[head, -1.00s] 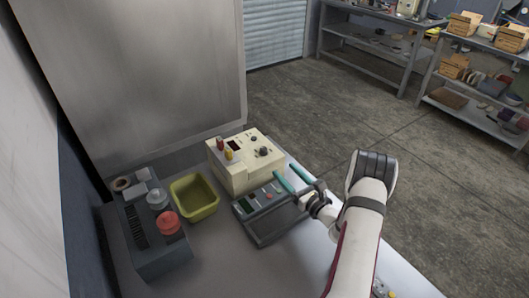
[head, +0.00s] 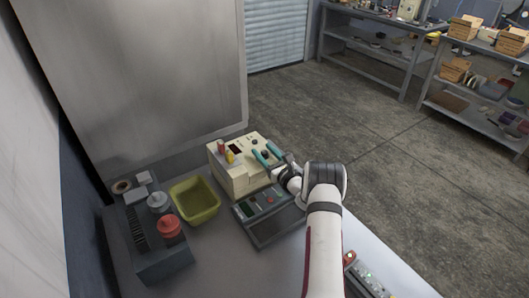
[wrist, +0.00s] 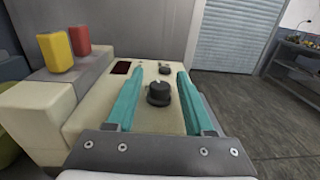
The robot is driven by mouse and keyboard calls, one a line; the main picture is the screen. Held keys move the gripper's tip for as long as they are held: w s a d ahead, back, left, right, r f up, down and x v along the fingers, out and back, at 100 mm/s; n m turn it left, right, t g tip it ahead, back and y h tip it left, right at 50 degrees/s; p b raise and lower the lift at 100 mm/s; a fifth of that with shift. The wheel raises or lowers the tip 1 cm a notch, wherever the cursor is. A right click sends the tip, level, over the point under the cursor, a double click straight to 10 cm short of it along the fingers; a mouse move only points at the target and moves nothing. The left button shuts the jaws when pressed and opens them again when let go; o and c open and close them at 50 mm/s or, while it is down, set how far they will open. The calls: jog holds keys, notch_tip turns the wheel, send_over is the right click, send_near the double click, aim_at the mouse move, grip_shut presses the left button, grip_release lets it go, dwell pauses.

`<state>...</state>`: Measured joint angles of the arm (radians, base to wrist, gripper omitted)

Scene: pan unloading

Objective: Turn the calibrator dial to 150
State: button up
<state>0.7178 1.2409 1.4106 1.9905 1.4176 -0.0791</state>
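The calibrator (head: 232,177) is a cream box with a dark display, a red and a yellow post, and black dials on its sloped face. In the wrist view a larger black dial (wrist: 159,94) lies between my fingers, with a smaller knob (wrist: 165,69) beyond it. My gripper (head: 260,153) has two teal fingers; it also shows in the wrist view (wrist: 160,80). It is open, with a finger on each side of the larger dial and gaps between. The dial's scale and the display's reading are too small to read.
A dark grey device (head: 266,233) with a small screen stands in front of the calibrator. A yellow bin (head: 196,203) is to its left, then a grey unit (head: 160,262) with a red knob. A power strip (head: 367,277) with lights lies at the front right.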

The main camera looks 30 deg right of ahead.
grip_shut()
jog(key=m+h, duration=0.1)
jog(key=h, duration=0.1)
jog(key=shift+w+a+m+h, duration=0.1)
jog(key=shift+a+m+h, duration=0.05)
jog(key=shift+m+h, duration=0.25)
jog(key=shift+m+g+h, duration=0.8)
jog(key=shift+m+h, duration=0.5)
jog(key=shift+h, duration=0.7)
jog(key=shift+o, duration=1.2)
grip_release()
jog(key=v, duration=1.6)
jog(key=shift+d, duration=0.3)
